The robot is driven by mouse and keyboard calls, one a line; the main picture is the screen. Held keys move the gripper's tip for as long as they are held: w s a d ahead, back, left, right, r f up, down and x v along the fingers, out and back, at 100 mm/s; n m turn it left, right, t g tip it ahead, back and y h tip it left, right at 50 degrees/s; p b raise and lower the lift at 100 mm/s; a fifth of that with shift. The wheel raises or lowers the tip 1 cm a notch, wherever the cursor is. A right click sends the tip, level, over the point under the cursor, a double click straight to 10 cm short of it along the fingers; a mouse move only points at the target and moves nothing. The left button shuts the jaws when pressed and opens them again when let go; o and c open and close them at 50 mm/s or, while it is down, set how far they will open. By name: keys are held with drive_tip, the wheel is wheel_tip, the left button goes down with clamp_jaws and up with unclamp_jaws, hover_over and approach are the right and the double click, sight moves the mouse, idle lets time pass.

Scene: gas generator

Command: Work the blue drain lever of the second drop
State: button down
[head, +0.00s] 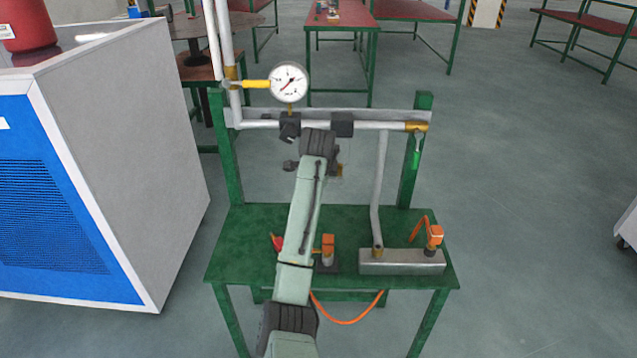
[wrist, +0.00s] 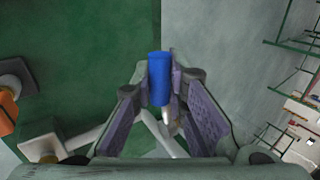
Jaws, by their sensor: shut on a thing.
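The blue drain lever (wrist: 159,78) stands between the two finger pads of my gripper (wrist: 158,68) in the wrist view. My gripper is shut on it. Below the blue sleeve a pale metal end shows between the fingers. In the head view my arm and wrist cover the lever and most of the gripper, in front of the middle of the pipe stand. The horizontal grey pipe (head: 375,125) runs behind my wrist.
A pressure gauge (head: 289,83) is at upper left of the stand. A grey block (head: 375,263) with an orange part (head: 435,234) sits on the green table (head: 235,250). A blue-and-grey cabinet (head: 130,150) stands at left.

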drive_tip(key=c, duration=1.6)
unclamp_jaws()
drive_tip(key=shift+o, duration=0.2)
drive_tip(key=v, duration=1.2)
